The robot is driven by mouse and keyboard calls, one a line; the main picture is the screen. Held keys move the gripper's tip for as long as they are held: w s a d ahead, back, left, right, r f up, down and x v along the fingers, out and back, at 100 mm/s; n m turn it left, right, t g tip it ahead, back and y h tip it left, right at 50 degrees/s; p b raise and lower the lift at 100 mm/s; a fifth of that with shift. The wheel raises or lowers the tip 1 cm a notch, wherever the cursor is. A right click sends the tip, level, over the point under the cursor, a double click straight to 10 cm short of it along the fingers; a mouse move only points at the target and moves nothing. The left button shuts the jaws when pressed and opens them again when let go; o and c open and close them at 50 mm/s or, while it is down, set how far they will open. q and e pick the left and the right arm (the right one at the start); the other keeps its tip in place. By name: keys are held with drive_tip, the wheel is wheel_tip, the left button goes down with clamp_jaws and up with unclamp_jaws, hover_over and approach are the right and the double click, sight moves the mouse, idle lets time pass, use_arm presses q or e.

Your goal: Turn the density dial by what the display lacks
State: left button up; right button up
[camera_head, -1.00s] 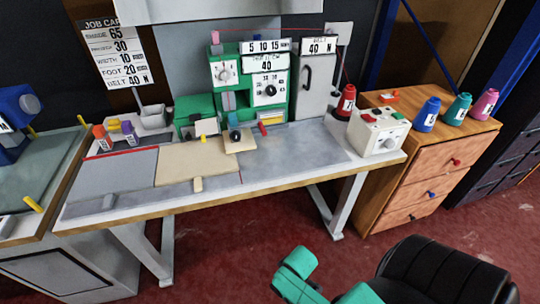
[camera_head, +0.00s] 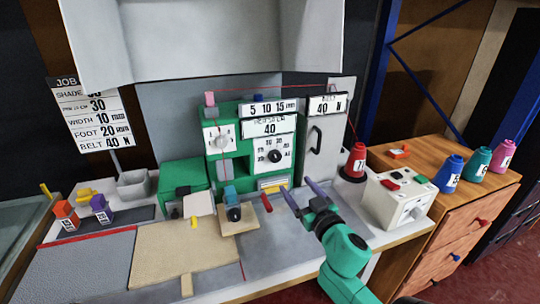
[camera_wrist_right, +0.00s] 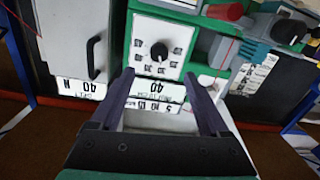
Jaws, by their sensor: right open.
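The black density dial (camera_head: 275,156) sits on a white panel of the green machine (camera_head: 219,168), with numbers around it. The display (camera_head: 267,128) above it reads 40. In the right wrist view, which is upside down, the dial (camera_wrist_right: 159,50) shows beyond the fingertips with its white pointer line, and the display (camera_wrist_right: 154,89) lies between the fingers. My right gripper (camera_head: 294,186) is open and empty, in front of and below the dial, apart from it. It also shows in the wrist view (camera_wrist_right: 158,78). My left gripper is not in view.
The job card (camera_head: 92,115) at left has a row reading 30; its top is partly covered. A grey door with handle (camera_head: 316,140) stands right of the panel. A red cone (camera_head: 356,160) and a white box (camera_head: 391,200) stand further right. A red-handled piece (camera_head: 267,203) lies near the left finger.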

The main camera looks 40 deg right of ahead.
approach(276, 158)
drive_tip(key=p+x, duration=0.1)
drive_tip(key=x, duration=0.5)
drive_tip(key=shift+w+d, duration=0.2)
drive_tip(key=shift+w, duration=0.45)
drive_tip(key=shift+w+d, duration=0.1)
drive_tip(key=shift+w, duration=0.1)
clamp_jaws()
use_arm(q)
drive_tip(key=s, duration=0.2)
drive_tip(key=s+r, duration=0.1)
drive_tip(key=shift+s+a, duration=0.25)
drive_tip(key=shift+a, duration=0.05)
